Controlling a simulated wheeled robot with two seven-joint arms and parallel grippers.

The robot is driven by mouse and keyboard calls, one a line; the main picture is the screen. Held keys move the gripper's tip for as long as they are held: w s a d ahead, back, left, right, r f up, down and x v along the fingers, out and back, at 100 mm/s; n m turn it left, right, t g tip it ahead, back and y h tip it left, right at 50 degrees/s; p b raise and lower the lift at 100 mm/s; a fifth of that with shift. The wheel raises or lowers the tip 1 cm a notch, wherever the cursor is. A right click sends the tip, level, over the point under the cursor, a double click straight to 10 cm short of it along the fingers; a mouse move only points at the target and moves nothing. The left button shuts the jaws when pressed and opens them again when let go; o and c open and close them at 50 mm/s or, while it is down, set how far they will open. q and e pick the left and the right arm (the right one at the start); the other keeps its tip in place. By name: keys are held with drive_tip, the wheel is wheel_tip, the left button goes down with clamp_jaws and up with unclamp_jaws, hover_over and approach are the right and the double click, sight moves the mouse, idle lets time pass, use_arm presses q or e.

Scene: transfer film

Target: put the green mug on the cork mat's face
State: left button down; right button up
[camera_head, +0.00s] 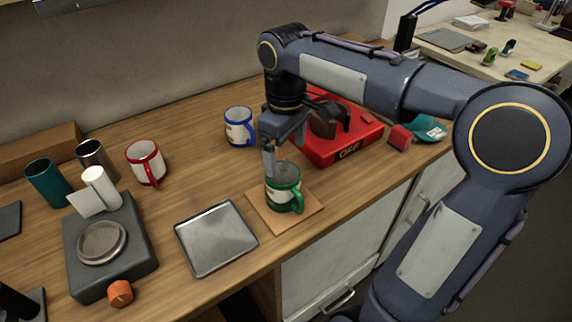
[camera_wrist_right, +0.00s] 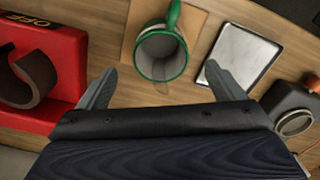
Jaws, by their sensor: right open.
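The green mug (camera_head: 283,190), white with a green rim and handle, stands upright on the cork mat (camera_head: 257,208) near the table's front edge. In the right wrist view the mug (camera_wrist_right: 161,55) shows from above, with the cork mat (camera_wrist_right: 197,25) under and around it. My right gripper (camera_head: 270,160) is just behind the mug. In the right wrist view its two fingers (camera_wrist_right: 160,82) are spread wide, with the mug beyond their tips and nothing held. Whether a finger touches the rim cannot be told. My left gripper is in neither view.
A metal tray (camera_head: 217,238) lies left of the mat. A blue mug (camera_head: 240,127) and a red box marked OFF (camera_head: 350,153) stand behind. A red mug (camera_head: 146,162), a green cup (camera_head: 47,183) and a dark scale-like device (camera_head: 128,262) are at left.

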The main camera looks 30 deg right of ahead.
drive_tip(key=s+a+f+m+t+y, duration=0.2)
drive_tip(key=s+f+m, duration=0.1)
drive_tip(key=s, duration=0.5)
drive_tip(key=s+a+f+m+t+y, duration=0.1)
drive_tip(key=s+a+f+m+t, duration=0.1)
drive_tip(key=s, duration=0.7)
wheel_tip(320, 180, down, 2)
drive_tip(key=shift+a+f+m+t+y, duration=0.15)
drive_tip(key=shift+a+m+t+y, duration=0.2)
drive_tip(key=shift+m+t, duration=0.6)
drive_tip(key=shift+s+d, duration=0.1)
